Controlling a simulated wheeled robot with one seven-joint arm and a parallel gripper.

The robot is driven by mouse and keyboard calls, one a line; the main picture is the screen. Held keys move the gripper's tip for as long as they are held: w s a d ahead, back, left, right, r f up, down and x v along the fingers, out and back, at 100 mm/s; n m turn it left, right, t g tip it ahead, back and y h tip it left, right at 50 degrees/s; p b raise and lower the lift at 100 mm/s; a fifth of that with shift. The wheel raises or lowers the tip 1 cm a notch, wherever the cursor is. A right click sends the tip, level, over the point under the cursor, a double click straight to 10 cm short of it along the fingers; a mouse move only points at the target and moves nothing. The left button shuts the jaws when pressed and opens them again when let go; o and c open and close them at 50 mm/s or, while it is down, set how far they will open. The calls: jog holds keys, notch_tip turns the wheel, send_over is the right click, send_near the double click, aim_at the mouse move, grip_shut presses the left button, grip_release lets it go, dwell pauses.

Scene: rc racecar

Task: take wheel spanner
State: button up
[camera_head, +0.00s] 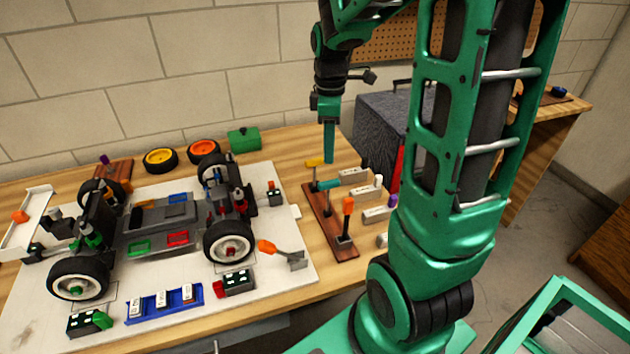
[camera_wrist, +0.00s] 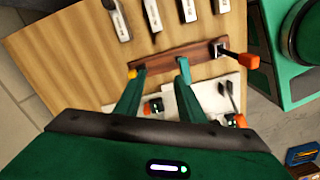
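A dark wooden tool rack (camera_head: 318,222) stands on the bench right of the car and also shows in the wrist view (camera_wrist: 205,50). It holds a yellow-handled tool (camera_head: 314,163), a teal-handled tool (camera_head: 327,185) and an orange-handled tool (camera_head: 347,206). I cannot read which is the wheel spanner. My gripper (camera_head: 329,158) points down above the rack's far end. In the wrist view its two teal fingers (camera_wrist: 161,70) are apart with nothing seen between them. The yellow handle (camera_wrist: 132,73) is by the left fingertip; the orange handle (camera_wrist: 248,61) is farther right.
Several white-labelled pieces (camera_head: 375,214) lie right of the rack. The RC car (camera_head: 160,220) sits on a white board (camera_head: 290,290) to the left, with another orange-handled tool (camera_head: 283,252) on it. A dark grey box (camera_head: 385,125) stands behind the rack.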

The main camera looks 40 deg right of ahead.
aim_at(314, 186)
jog(key=w+f+n, duration=0.1)
jog(key=w, duration=0.1)
jog(key=w+f+n, duration=0.2)
jog(key=w+n, duration=0.1)
jog(key=shift+w+a, duration=0.1)
jog(key=shift+w, duration=0.25)
jog(key=shift+w+f+n, duration=0.2)
jog(key=shift+w+n, duration=0.05)
jog(key=shift+n, duration=0.05)
notch_tip(314, 186, down, 11)
jog(key=shift+w+r, duration=0.1)
jog(key=shift+r, duration=0.1)
grip_shut()
